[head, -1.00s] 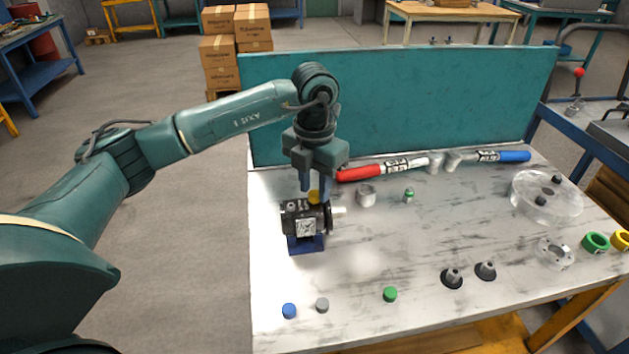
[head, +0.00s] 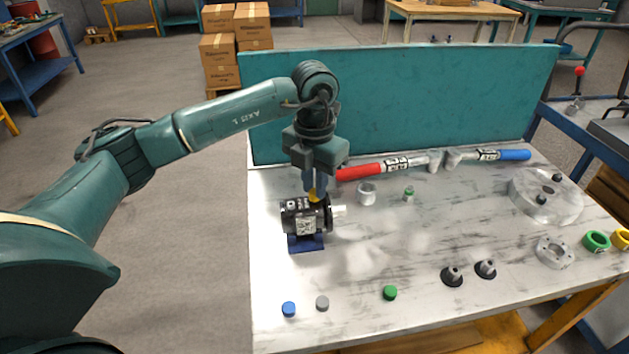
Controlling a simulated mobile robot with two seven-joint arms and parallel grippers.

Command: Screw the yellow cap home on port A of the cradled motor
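The black motor (head: 304,222) sits in a blue cradle (head: 306,243) at the left of the table, with its shaft pointing right. The yellow cap (head: 314,195) is on top of the motor, at a port whose letter I cannot read. My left gripper (head: 315,188) points straight down from above, its fingers at the cap's sides and seemingly closed on it. The fingers partly hide the cap, and its thread depth cannot be seen. My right gripper is not in view.
Blue (head: 289,309), grey (head: 322,303) and green (head: 390,293) caps lie near the front edge. A red-handled tool (head: 360,173) and a metal ring (head: 366,194) lie behind and right of the motor. A teal panel (head: 420,100) closes the back.

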